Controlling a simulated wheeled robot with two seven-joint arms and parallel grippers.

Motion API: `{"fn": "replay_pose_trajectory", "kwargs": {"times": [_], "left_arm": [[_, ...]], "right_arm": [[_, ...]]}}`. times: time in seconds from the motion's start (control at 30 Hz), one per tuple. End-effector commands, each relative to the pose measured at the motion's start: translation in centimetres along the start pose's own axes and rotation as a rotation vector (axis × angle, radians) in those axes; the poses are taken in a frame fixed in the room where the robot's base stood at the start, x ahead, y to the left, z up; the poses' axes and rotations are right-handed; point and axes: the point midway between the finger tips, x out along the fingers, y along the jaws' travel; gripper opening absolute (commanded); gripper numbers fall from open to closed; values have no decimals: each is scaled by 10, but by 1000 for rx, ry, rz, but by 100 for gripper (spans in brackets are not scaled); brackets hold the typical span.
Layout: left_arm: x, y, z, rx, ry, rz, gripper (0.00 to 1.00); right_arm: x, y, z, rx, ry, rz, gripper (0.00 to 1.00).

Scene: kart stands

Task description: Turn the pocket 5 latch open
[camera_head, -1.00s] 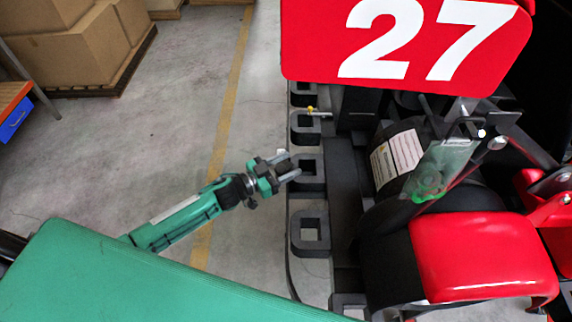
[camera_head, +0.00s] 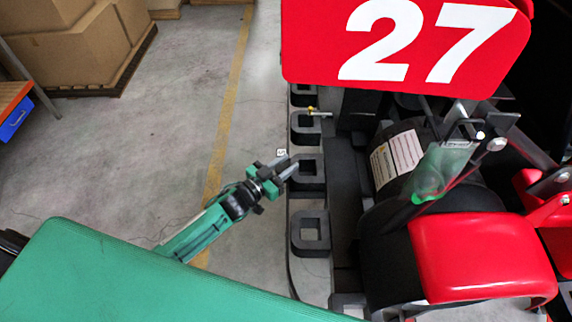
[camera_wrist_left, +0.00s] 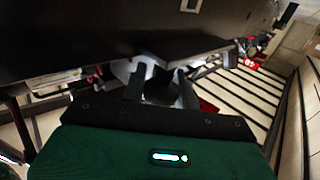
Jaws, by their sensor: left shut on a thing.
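My left gripper (camera_head: 284,170) reaches in from the lower left to the outer edge of the dark row of square pockets on the kart's side. It is at a pocket (camera_head: 309,185) in the middle of the row. In the left wrist view its fingers (camera_wrist_left: 160,86) are shut on a dark piece, which I take to be the pocket 5 latch (camera_wrist_left: 160,88). The latch is hardly visible in the head view behind the fingers. A small white number tag (camera_head: 281,153) shows just above the fingertips. My right gripper is not in view.
A yellow-tipped latch (camera_head: 313,112) sits at a pocket farther up the row. The red number 27 board (camera_head: 400,40) hangs above, and a red seat-like part (camera_head: 485,255) is at the right. The floor left of the row is clear, with cardboard boxes (camera_head: 80,45) at the upper left.

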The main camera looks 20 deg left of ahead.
Motion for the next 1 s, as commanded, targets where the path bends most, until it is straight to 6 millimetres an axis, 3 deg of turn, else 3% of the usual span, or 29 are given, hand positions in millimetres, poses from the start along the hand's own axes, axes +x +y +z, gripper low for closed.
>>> {"fn": "replay_pose_trajectory", "kwargs": {"times": [0.5,1.0], "left_arm": [[-1,-4,1,-6,2,-306,8],[-1,-7,0,0,2,-424,8]], "right_arm": [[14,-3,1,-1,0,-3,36],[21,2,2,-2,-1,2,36]]}}
